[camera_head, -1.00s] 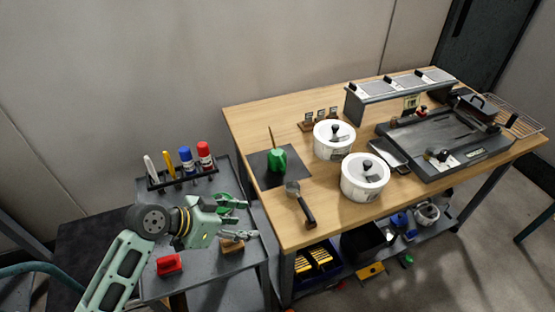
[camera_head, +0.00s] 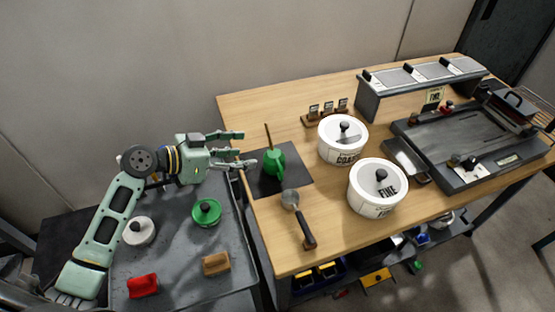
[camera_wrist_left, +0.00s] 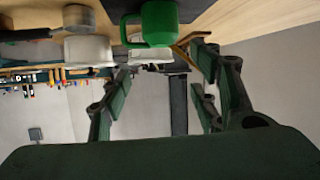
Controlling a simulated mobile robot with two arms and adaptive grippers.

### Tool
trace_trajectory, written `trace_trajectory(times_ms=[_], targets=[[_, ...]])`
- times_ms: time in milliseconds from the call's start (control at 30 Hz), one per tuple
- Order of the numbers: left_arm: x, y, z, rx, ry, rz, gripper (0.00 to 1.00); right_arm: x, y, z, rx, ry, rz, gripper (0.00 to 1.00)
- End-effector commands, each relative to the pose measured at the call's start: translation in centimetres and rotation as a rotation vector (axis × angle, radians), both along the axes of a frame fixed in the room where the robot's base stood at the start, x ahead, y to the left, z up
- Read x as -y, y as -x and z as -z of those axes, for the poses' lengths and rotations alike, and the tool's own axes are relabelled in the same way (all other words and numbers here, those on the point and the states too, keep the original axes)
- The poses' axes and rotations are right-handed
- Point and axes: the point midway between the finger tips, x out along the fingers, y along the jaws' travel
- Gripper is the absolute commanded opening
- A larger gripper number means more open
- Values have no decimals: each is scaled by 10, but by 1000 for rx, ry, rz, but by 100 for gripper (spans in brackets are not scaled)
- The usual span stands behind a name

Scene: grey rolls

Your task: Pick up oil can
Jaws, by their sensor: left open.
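The green oil can (camera_head: 275,164) stands upright on a dark square mat (camera_head: 297,180) near the left edge of the wooden table (camera_head: 262,105). A thin brown spout rises from it. In the wrist view the green can (camera_wrist_left: 158,24) shows at the top, beyond the gap between the fingers. My left gripper (camera_head: 246,149) is open and empty, just left of the can and apart from it, with its fingers pointing toward it. Its fingers also show in the wrist view (camera_wrist_left: 163,68). My right gripper is not in view.
A scoop-like tool with a dark handle (camera_head: 307,238) lies in front of the mat. Two white lidded tubs (camera_head: 377,188) stand to the right. A small rack (camera_head: 326,117) is behind. A grey side table (camera_head: 180,250) holds green and white round items and red and brown blocks.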

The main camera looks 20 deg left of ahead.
Motion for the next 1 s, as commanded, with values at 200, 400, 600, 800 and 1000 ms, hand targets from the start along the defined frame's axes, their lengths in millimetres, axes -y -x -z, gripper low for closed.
trace_trajectory(times_ms=[200, 400, 600, 800, 1000], targets=[[0, 0, 36, -1, -1, 0, 56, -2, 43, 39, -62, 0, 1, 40], [1, 0, 51, 0, 0, 0, 56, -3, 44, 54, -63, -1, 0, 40], [14, -13, 55, 0, 3, 0, 56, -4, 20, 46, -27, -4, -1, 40], [31, -30, 58, 0, 5, 1, 56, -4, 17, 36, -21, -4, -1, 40], [49, -49, 69, -2, 3, 0, 56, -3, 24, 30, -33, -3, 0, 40]])
